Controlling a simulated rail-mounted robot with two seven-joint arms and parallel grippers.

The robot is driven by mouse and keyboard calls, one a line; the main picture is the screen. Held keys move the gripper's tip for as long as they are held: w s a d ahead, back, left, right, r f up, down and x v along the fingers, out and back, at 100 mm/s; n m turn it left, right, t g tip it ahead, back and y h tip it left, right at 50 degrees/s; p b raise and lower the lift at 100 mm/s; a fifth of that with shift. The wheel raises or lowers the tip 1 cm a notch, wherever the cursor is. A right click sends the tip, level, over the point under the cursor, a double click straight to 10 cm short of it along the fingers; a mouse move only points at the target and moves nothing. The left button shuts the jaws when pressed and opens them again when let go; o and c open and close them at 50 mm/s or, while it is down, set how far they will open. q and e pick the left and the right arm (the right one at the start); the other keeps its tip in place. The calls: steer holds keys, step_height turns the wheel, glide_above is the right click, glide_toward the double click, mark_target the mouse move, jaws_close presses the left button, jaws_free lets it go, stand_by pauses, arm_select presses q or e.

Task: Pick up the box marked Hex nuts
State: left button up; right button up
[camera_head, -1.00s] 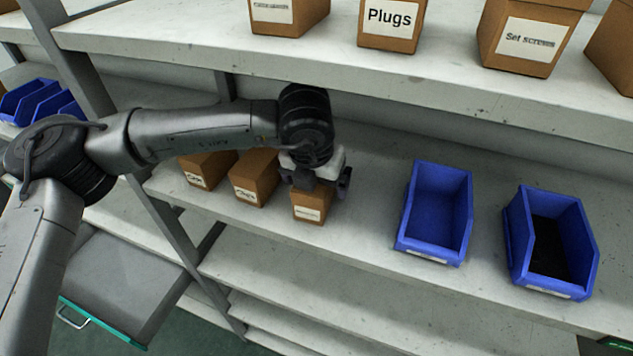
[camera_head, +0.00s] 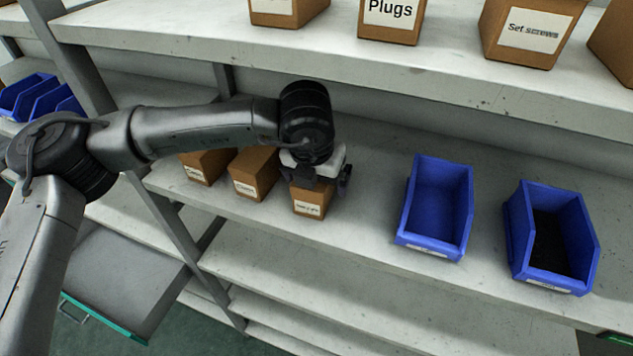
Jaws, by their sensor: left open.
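Three small brown cardboard boxes with white labels stand in a row on the middle shelf. Their labels are too small and blurred to read surely, so I cannot tell for certain which is marked Hex nuts. My left gripper (camera_head: 316,181) points down over the rightmost box (camera_head: 309,208), with its open fingers at the two sides of the box's upper part. The gripper hides the top of this box. The middle box (camera_head: 251,183) and the left box (camera_head: 195,172) stand to the left, partly behind my left arm. My right gripper is not in view.
Two blue bins, one empty (camera_head: 428,245) and one with dark contents (camera_head: 520,262), stand to the right on the same shelf (camera_head: 365,235). The upper shelf (camera_head: 420,75) holds boxes marked Plugs (camera_head: 390,12) and Set screws (camera_head: 530,28). A gap separates the gripper from the bins.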

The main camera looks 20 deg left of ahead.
arm_select(q)
steer(key=shift+f, duration=0.1)
steer(key=c, duration=1.2)
